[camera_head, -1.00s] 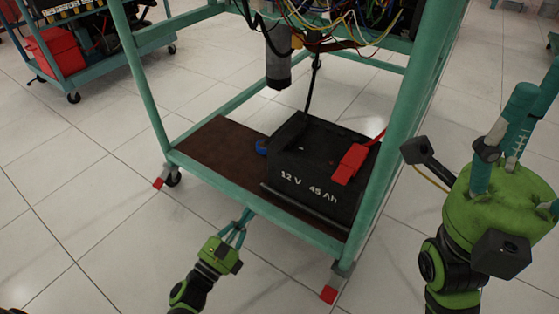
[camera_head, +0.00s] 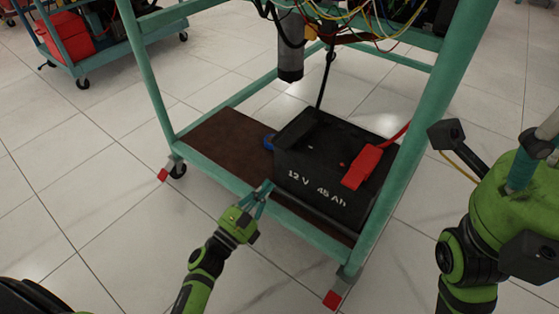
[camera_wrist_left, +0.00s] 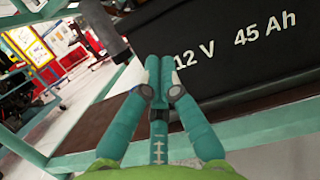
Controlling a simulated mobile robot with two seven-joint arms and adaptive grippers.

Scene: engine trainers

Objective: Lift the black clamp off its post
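The black clamp (camera_head: 312,120) shows as a dark shape on the far left part of the battery top, below a black cable; it is hard to tell from the dark case. Its post is hidden. The black battery (camera_head: 330,186), marked 12 V 45 Ah, sits on the cart's lower shelf. My left gripper (camera_head: 264,190) is outside the shelf's front edge, near the battery's front left corner. In the left wrist view its fingertips (camera_wrist_left: 159,70) meet, empty, before the battery's front face. My right gripper (camera_head: 538,150) is at the right edge, its fingers partly cut off.
A red clamp (camera_head: 362,167) with a red cable sits on the battery's right side. A grey cylinder (camera_head: 290,60) and wires hang above. Teal cart posts (camera_head: 430,120) stand at the sides.

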